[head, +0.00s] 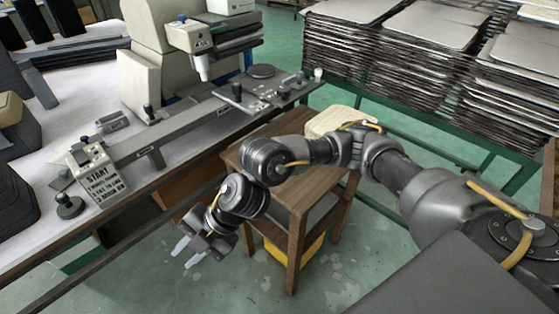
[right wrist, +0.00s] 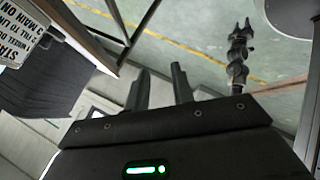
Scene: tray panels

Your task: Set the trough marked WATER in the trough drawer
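I see no trough marked WATER and no trough drawer that I can make out in either view. My right gripper (head: 187,254) hangs in the air beside the small wooden stand, in front of the long bench. No left gripper shows in the head view.
The wooden stand (head: 292,215) has a yellow bin (head: 300,250) low down. Stacks of grey panels (head: 425,65) fill the back right behind a green rail. Floor shows below the gripper.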

